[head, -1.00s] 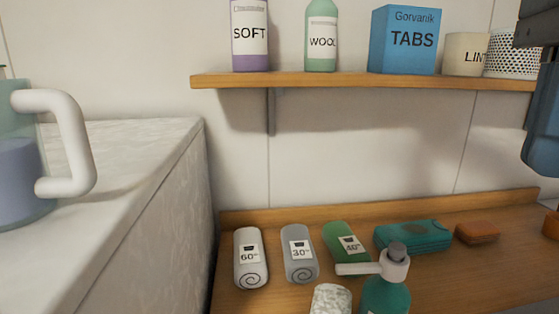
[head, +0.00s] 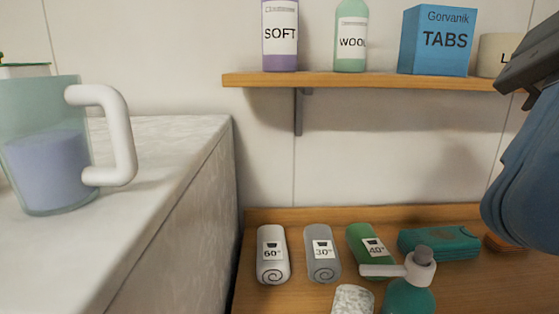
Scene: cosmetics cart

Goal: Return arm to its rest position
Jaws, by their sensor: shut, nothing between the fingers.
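Part of my arm shows at the right edge in the head view. It has a large rounded blue section (head: 525,180) and a tilted dark grey section (head: 530,62) above it. The blue section hangs in front of the wooden counter and hides part of its right side. The dark section covers the right end of the shelf. I see no gripper fingertips in the picture, and nothing held shows.
A wooden shelf (head: 270,79) holds bottles and a blue TABS box (head: 437,42). A glass jug (head: 50,160) stands on the pale surface at left.

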